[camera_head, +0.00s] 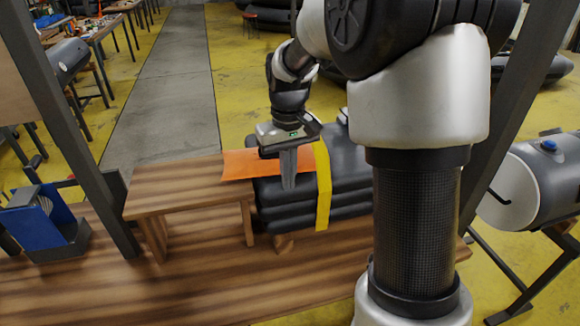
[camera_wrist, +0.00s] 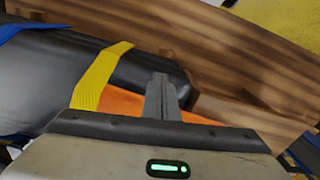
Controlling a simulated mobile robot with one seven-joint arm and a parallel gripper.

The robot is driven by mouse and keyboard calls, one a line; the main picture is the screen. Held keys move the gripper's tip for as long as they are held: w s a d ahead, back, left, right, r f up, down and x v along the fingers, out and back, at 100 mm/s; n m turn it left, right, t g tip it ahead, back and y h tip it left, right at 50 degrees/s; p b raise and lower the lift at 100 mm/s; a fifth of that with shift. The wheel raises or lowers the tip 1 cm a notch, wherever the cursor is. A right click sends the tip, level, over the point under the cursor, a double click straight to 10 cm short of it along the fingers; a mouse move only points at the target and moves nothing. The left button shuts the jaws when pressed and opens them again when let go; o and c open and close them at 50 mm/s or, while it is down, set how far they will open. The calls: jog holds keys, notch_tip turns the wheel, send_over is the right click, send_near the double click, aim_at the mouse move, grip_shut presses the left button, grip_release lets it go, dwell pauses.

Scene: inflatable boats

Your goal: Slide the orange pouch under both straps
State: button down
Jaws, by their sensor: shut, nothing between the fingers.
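The flat orange pouch (camera_head: 238,165) lies partly on a small wooden stand and partly on top of the black rolled boat (camera_head: 345,165). Its far end reaches the edge of the yellow strap (camera_head: 323,190); I cannot tell whether it is tucked under. In the wrist view, the pouch (camera_wrist: 122,103) shows between the yellow strap (camera_wrist: 95,78) and my fingers, with bare black roll beyond the strap. A blue strap (camera_wrist: 22,28) crosses the roll farther left there; my arm hides it in the head view. My gripper (camera_head: 288,184) is shut and empty, pointing down by the pouch's near side.
The wooden stand (camera_head: 180,190) is beside the roll, on a long wooden bench (camera_head: 190,285). A blue and grey device (camera_head: 42,218) is at the left. Dark posts rise at both sides. The bench front is clear.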

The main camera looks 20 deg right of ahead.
aim_at(273, 155)
jog(key=shift+w+a, duration=0.2)
jog(key=shift+w, duration=1.15)
jog(key=shift+w+a+r+p, duration=0.15)
jog(key=shift+w+p, duration=0.6)
jog(key=shift+w, duration=0.25)
